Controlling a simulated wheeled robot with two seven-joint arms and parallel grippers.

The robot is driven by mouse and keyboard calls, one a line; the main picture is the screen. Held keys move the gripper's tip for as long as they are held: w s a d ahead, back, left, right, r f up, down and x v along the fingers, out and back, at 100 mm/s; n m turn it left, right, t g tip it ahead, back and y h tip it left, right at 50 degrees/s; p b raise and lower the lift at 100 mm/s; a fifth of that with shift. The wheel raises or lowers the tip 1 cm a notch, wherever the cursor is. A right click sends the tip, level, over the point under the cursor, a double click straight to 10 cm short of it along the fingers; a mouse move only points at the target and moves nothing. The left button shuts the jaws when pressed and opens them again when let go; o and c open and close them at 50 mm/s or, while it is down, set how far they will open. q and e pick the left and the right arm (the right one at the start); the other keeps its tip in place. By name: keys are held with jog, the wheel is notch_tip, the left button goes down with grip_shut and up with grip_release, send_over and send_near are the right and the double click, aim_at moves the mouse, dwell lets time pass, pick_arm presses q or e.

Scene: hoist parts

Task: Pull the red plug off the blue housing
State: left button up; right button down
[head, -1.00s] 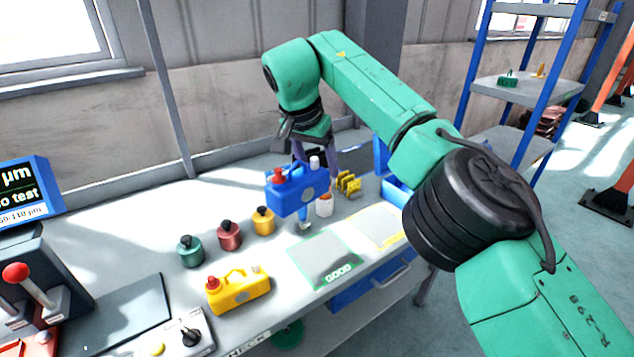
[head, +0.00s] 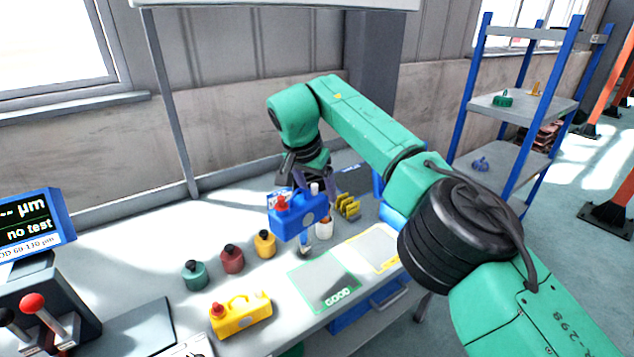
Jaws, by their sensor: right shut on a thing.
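The blue housing (head: 312,217) is a canister-like block with a grey round face, over the middle of the bench in the head view. The red plug (head: 281,203) sits at its upper left end. A white cap stands at its top right. My right gripper (head: 308,181) comes down from behind and above the housing and is shut on it. The fingertips are mostly hidden behind the housing, so the exact grip cannot be seen. Whether the housing touches the bench is unclear. My left gripper is out of view.
A yellow housing (head: 243,315) with a red plug lies in front. Green (head: 195,275), dark red (head: 232,260) and yellow (head: 265,244) pots stand in a row to the left. A white cup (head: 325,229) and a yellow rack (head: 348,206) are close on the right.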

jog(key=shift+f+b, duration=0.75)
jog(key=shift+f, duration=0.75)
jog(key=shift+f+b, duration=2.9)
jog(key=shift+f, duration=5.5)
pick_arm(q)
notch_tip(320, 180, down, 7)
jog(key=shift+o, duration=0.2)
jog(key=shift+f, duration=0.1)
